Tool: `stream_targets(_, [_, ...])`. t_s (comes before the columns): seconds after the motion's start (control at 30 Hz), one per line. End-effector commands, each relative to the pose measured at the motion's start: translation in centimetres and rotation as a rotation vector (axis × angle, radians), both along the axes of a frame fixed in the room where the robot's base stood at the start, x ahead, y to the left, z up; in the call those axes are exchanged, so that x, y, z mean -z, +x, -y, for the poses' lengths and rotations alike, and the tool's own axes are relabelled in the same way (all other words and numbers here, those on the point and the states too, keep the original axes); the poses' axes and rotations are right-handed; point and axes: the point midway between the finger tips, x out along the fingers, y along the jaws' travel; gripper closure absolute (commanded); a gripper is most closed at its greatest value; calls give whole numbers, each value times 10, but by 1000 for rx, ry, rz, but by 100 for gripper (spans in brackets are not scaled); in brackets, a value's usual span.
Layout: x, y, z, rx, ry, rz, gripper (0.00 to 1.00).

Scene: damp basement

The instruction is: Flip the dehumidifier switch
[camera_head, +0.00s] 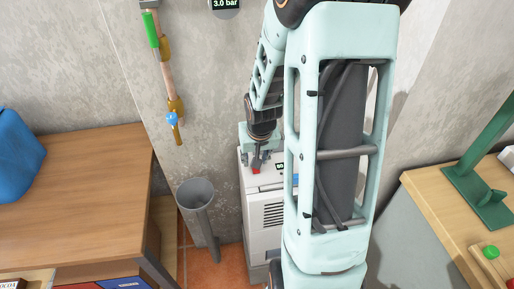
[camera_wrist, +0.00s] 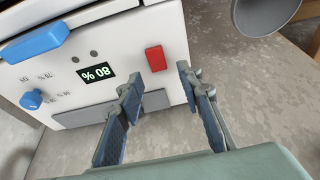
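The dehumidifier (camera_head: 265,220) is a white box by the concrete wall, partly hidden behind my arm in the head view. Its white panel (camera_wrist: 115,45) fills the upper left of the wrist view. The red rocker switch (camera_wrist: 156,58) sits on this panel beside a small display (camera_wrist: 95,77), which appears upside down. The switch also shows as a red spot (camera_head: 256,170) in the head view, just below my gripper (camera_head: 259,160). In the wrist view my gripper (camera_wrist: 161,78) is open, its fingers apart and nothing between them. The switch lies just beyond the gap. I cannot tell whether a fingertip touches it.
A blue knob (camera_wrist: 31,100) and blue handle (camera_wrist: 35,40) are on the panel. A grey open pipe (camera_head: 197,195) stands just left of the dehumidifier. A wooden table (camera_head: 80,185) is at left, a workbench (camera_head: 440,195) at right. A valved pipe (camera_head: 163,65) runs down the wall.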

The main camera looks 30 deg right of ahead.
Motion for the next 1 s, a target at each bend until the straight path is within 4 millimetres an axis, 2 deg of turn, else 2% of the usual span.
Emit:
stream_targets(0.4, [-65, -20, -5, 1, -3, 4, 67])
stream_targets(0.6, [-87, -28, -8, -1, -2, 2, 67])
stream_targets(0.8, [-96, -32, -9, -1, 0, 0, 67])
stream_targets(1.0, [-97, -32, -9, -1, 0, 0, 67])
